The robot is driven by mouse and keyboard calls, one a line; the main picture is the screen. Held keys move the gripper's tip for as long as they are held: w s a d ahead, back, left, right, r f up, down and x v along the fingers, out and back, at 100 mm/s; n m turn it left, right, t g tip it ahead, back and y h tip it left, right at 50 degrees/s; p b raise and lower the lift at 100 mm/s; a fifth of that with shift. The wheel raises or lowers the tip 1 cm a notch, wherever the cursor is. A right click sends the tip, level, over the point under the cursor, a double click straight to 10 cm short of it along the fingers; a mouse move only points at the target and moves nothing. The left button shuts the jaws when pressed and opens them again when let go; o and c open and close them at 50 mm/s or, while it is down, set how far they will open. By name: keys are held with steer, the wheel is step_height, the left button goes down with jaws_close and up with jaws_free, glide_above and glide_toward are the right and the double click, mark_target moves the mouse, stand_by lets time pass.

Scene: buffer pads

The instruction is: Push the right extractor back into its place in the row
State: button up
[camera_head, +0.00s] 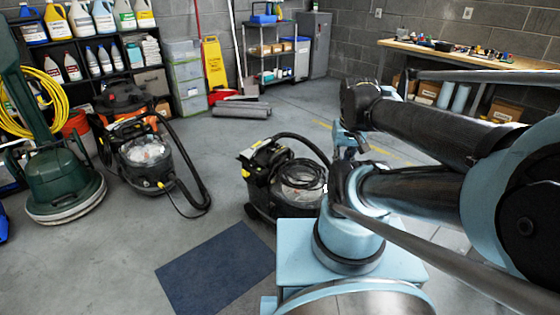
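The right extractor (262,177) is a black machine with yellow labels, a clear domed front and a black hose. It stands upright on the floor at the centre, set forward of the other machines. My arm's base partly covers its lower right side. The other extractor (138,157), black and orange with a clear dome, stands to its left and farther back. What seems to be my gripper (345,143) shows small and partly hidden among my arm links, just right of the right extractor. I cannot tell whether it touches the machine or whether its fingers are open.
A green floor machine (62,185) stands at the far left. A dark blue mat (214,270) lies on the floor in front. Shelves (100,62), a yellow sign (213,63), grey rolls (242,109), a cart (268,50) and a workbench (470,60) line the walls. Floor behind the right extractor is clear.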

steer(key=o, duration=0.4)
steer(key=shift+s+r, duration=0.2)
steer(key=shift+r, duration=0.1)
steer(key=w+a+r+m, duration=0.1)
steer(key=w+r, duration=0.2)
steer(key=w, duration=0.4)
steer(key=w+a+r+m, duration=0.1)
steer(key=w+a+r, duration=0.15)
steer(key=w, duration=0.45)
steer(key=m+y, duration=0.2)
steer(key=m, duration=0.4)
glide_above(281, 151)
steer(key=s+d, duration=0.2)
steer(key=d, duration=0.1)
step_height(281, 151, down, 18)
steer(key=shift+g, duration=0.4)
steer(key=x, duration=1.7)
steer(key=shift+f, duration=0.15)
steer(key=shift+c, duration=0.4)
jaws_close()
